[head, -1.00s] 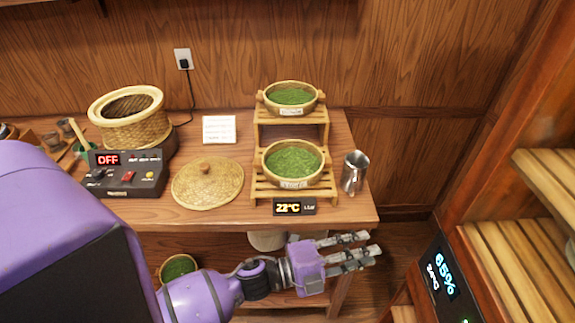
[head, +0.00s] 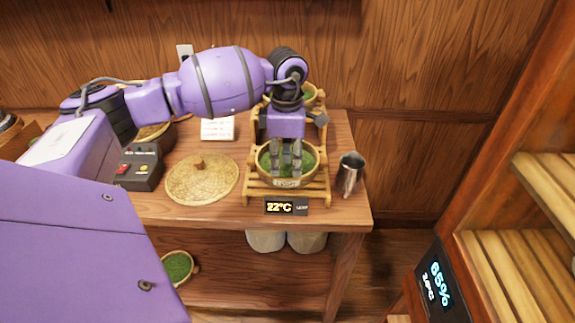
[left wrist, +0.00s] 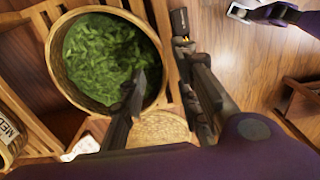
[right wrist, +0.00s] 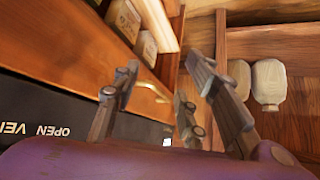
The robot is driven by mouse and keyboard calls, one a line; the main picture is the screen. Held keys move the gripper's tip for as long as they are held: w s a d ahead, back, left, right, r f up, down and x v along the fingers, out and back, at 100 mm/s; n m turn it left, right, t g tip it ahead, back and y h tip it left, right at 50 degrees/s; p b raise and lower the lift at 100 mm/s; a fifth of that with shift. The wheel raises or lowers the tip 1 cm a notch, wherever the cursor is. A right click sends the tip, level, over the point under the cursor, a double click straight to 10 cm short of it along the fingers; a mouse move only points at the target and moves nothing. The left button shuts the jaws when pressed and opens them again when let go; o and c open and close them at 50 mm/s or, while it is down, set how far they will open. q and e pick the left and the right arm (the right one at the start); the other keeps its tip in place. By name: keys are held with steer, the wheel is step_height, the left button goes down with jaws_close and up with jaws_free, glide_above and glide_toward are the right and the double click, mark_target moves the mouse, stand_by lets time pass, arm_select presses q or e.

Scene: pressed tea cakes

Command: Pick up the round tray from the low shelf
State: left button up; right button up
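A round woven tray of green leaves (head: 262,172) sits on the lower step of the wooden stand. It also shows in the left wrist view (left wrist: 66,84). My left gripper (head: 286,170) points down over this tray, partly hiding it. In the left wrist view the gripper (left wrist: 165,90) is open, one finger overlapping the tray's rim and the other outside it; contact is unclear. Another leaf tray (head: 309,95) on the upper step is mostly hidden by my arm. A third (head: 178,267) is on the shelf under the table. My right gripper (right wrist: 165,85) is open and empty.
The wooden stand (head: 252,193) has a 22°C display (head: 286,207) in front, a metal cup (head: 350,173) at right and a woven lid (head: 201,180) at left. White jars (head: 306,241) stand below. A slatted cabinet (head: 500,270) is at right.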

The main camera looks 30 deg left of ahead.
mark_target(287, 186)
arm_select(q)
step_height(287, 186, down, 6)
steer(key=shift+w+p, duration=0.1)
steer(key=shift+p, duration=0.4)
jaws_close()
